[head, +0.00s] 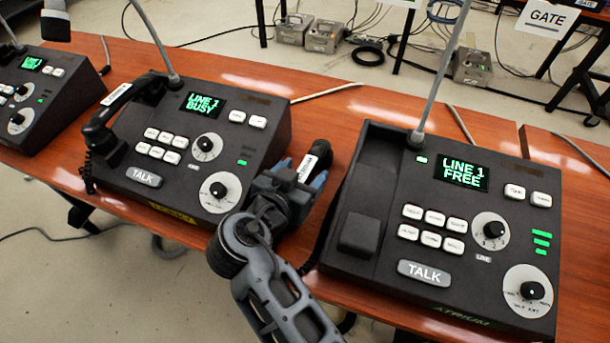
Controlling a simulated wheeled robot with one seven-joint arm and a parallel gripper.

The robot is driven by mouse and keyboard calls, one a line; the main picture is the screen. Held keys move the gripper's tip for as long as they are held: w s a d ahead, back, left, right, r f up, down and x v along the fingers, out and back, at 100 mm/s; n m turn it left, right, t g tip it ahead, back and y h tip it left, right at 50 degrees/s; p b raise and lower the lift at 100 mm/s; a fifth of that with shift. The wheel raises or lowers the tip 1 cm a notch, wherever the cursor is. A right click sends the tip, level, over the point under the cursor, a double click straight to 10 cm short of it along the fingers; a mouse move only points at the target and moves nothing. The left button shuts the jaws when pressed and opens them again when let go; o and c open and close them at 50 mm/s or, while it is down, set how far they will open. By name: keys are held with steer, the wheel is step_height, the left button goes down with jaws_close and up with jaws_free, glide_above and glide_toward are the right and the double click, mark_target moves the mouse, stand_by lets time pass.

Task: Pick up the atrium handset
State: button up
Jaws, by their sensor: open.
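The atrium console (455,306) stands at the right, with "ATRIUM" on its front edge and a screen reading "LINE 1 FREE". The cradle (372,190) on its left side is empty. A black handset (320,151) with a white label lies off the cradle, in the gap between this console and the middle one. My gripper (302,173) is at this handset, with its bluish fingers open on either side of the labelled part. The gripper hides the handset's near part, and I cannot tell whether the fingers touch it.
The middle console (262,140) reads "LINE 1 BUSY", with its own handset (125,105) at its left side. Another console (60,85) stands far left. Gooseneck microphone stems (150,40) rise from the consoles.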

steer(key=shift+c, duration=0.5)
steer(key=c, duration=1.1)
